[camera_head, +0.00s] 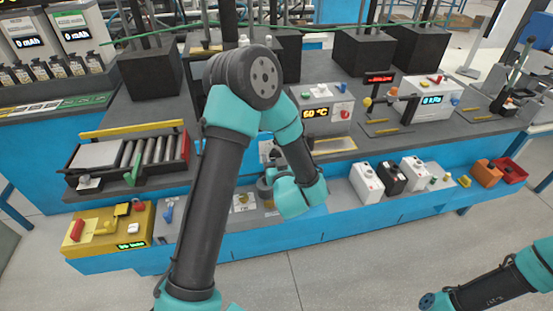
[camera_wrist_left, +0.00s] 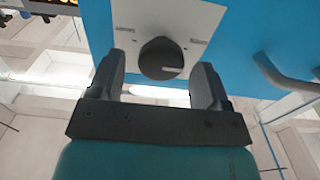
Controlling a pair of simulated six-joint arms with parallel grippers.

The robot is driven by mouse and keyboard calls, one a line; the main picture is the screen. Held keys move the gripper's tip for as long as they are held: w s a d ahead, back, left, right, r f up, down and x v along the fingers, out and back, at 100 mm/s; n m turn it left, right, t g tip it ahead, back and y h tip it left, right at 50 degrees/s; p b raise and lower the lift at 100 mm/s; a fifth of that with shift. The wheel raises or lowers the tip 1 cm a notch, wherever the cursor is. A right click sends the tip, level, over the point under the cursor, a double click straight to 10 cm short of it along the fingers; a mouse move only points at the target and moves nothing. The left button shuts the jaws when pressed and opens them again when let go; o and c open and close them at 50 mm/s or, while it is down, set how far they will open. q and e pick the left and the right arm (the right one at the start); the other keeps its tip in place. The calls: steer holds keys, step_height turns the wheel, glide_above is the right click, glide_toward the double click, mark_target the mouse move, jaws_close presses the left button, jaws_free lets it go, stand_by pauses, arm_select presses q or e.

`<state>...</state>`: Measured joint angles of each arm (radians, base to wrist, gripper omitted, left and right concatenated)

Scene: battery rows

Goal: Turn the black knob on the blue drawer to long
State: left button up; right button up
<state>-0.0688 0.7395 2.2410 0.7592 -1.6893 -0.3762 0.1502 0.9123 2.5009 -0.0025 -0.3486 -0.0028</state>
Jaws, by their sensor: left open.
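In the left wrist view the round black knob (camera_wrist_left: 160,55) sits on a white plate (camera_wrist_left: 120,18) on the blue drawer front (camera_wrist_left: 238,55). A pale mark on the knob lies toward its lower right. The plate's lettering is too small to read. My left gripper (camera_wrist_left: 160,72) is open, with one finger on each side of the knob. Gaps show between the fingers and the knob; I cannot tell if they overlap it in depth. In the head view my left arm hides the knob. My right arm shows at the lower right, but its gripper is out of frame.
A grey bar handle (camera_wrist_left: 285,75) is right of the knob. In the head view a yellow box (camera_head: 108,232) stands at the lower left and a roller conveyor (camera_head: 130,155) behind it. White boxes (camera_head: 366,182) stand on the ledge. The floor in front (camera_head: 350,260) is clear.

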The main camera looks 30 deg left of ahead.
arm_select(q)
steer(key=shift+w+a, duration=0.1)
steer(key=shift+c, duration=0.2)
steer(key=c, duration=0.9)
steer(key=shift+o, duration=0.2)
steer(key=shift+m, duration=0.3)
steer(key=m, duration=0.5)
steer(key=shift+f, duration=0.1)
steer(key=m, duration=0.6)
steer(key=shift+w+d, duration=0.1)
steer(key=shift+d, duration=0.1)
steer(key=o, duration=0.9)
